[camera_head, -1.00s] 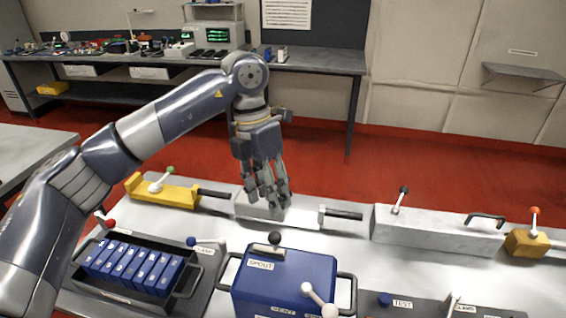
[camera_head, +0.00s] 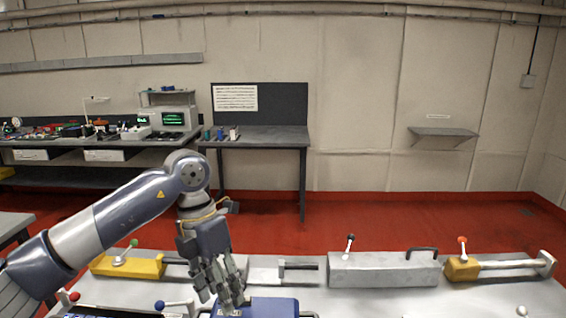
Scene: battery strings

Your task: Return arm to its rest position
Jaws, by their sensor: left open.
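My left arm comes in from the left, bent at the elbow, with its forearm hanging down. My left gripper (camera_head: 222,290) points down over the near part of the light worktable (camera_head: 365,300). It is open, with nothing visible between its fingers. It overlaps the blue box (camera_head: 268,308) at the bottom edge in the picture; I cannot tell whether they touch. Most of the blue box is cut off by the frame. My right gripper is not in view.
Along the worktable's back stand a yellow clamp (camera_head: 130,267) with a green knob, a grey block (camera_head: 385,269) with a handle, and a yellow clamp (camera_head: 462,268) with an orange knob. Benches (camera_head: 265,138) stand against the wall. Red floor (camera_head: 370,218) between is clear.

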